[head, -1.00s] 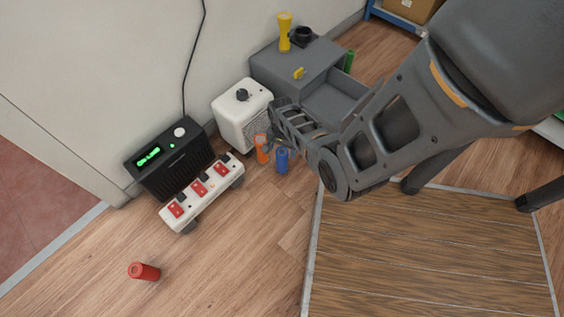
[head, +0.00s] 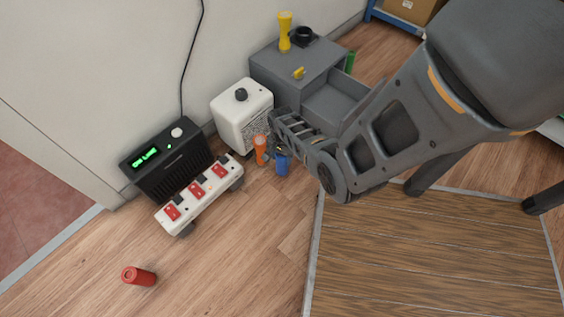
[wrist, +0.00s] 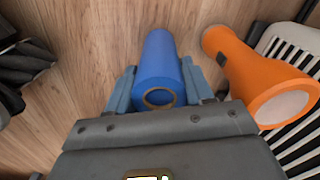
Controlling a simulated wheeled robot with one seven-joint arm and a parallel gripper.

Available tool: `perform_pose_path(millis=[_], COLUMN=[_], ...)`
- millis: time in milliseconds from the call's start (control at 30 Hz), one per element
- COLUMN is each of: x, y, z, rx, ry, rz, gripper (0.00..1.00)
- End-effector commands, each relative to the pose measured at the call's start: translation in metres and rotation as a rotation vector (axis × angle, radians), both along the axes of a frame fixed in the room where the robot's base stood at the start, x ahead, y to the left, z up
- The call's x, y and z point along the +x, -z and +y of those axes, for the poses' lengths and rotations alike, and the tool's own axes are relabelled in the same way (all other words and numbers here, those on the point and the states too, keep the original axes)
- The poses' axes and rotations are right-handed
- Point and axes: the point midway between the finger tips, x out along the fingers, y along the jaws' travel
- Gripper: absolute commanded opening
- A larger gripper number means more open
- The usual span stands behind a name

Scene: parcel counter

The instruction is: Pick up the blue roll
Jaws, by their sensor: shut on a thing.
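In the wrist view the blue roll (wrist: 157,62) lies between the two fingers of my gripper (wrist: 160,88), one on each side. The gripper is shut on it. I cannot tell whether the roll's base is clear of the floor. The fingertips are small and partly hidden in the head view.
An orange flashlight (head: 261,150) stands close beside the roll, also in the wrist view (wrist: 250,65). A white heater (head: 240,118), a grey drawer unit (head: 290,72) and a power strip (head: 203,193) are close by.

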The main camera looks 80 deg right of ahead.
Motion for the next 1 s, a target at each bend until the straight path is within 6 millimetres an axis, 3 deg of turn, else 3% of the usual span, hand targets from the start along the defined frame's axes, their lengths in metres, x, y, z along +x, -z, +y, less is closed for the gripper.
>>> perform_pose_path(millis=[233, 567, 767, 900, 1000], x=[0.0, 0.0, 0.0, 0.0, -0.02], y=[0.0, -0.004, -0.023, -0.048, -0.06], z=[0.0, 0.0, -0.001, 0.0, -0.012], rx=[0.0, 0.0, -0.001, -0.001, 0.0], ry=[0.0, 0.0, 0.0, -0.001, 0.007], rz=[0.0, -0.001, -0.002, -0.002, -0.001], gripper=[0.15, 0.15, 0.15, 0.15, 0.15])
